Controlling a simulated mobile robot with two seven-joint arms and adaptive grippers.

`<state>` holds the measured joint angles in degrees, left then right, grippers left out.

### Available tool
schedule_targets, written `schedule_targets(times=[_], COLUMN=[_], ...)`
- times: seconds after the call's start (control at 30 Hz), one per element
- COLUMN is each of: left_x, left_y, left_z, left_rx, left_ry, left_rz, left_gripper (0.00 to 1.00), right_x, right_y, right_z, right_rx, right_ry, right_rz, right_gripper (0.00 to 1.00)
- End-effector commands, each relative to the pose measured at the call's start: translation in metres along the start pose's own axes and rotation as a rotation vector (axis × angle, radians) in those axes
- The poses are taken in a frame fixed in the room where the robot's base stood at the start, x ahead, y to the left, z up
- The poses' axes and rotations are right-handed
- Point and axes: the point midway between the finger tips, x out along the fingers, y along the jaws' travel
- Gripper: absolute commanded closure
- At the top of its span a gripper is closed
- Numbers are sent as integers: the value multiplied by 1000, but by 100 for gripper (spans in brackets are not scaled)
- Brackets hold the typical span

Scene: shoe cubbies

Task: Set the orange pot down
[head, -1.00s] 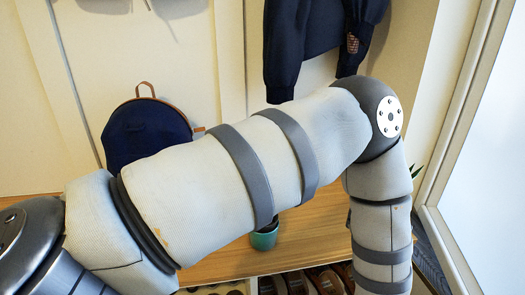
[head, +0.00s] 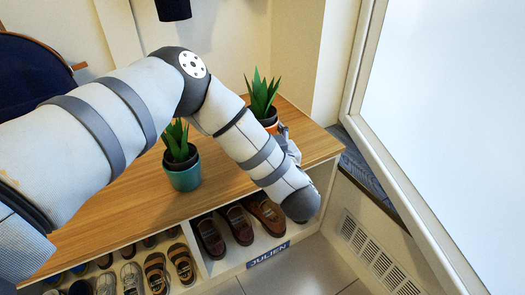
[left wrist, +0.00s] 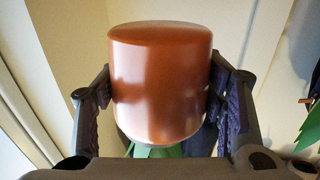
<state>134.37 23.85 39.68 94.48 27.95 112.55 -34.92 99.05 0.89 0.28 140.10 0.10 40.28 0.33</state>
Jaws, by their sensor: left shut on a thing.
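The orange pot (head: 270,123) with a spiky green plant is at the right end of the wooden bench top in the head view, partly hidden by my left arm. I cannot tell whether its base touches the wood. In the left wrist view the orange pot (left wrist: 160,85) fills the middle, with green leaves below it in the picture. My left gripper (left wrist: 160,105) is shut on the pot, one finger on each side. In the head view the left gripper (head: 286,143) shows only in part behind the arm. My right gripper is not in view.
A teal pot (head: 184,177) with a similar plant stands on the bench top (head: 105,205), left of the orange pot. Cubbies below hold several shoes (head: 240,225) above a "JULIEN" label (head: 268,254). A window (head: 450,120) is at the right. Bare wood lies between the pots.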

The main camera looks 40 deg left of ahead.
Motion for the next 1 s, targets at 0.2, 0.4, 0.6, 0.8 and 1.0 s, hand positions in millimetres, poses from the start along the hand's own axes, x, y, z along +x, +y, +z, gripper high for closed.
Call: schedule_targets(times=[0.2, 0.4, 0.6, 0.8, 1.0], left_x=[18, 24, 24, 24, 24], left_y=[5, 6, 7, 7, 6], left_z=[22, 58, 56, 60, 60], left_rx=[-3, 1, -6, -3, -4], left_ry=[3, 1, 5, 2, 2], left_rz=[1, 1, 3, 3, 3], left_gripper=[69, 69, 69, 32, 16], right_x=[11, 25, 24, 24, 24], right_y=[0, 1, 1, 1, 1], right_z=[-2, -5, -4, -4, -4], right_rx=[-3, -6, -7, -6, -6], right_ry=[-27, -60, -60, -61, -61], right_rz=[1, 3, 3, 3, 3], right_gripper=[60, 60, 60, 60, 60])
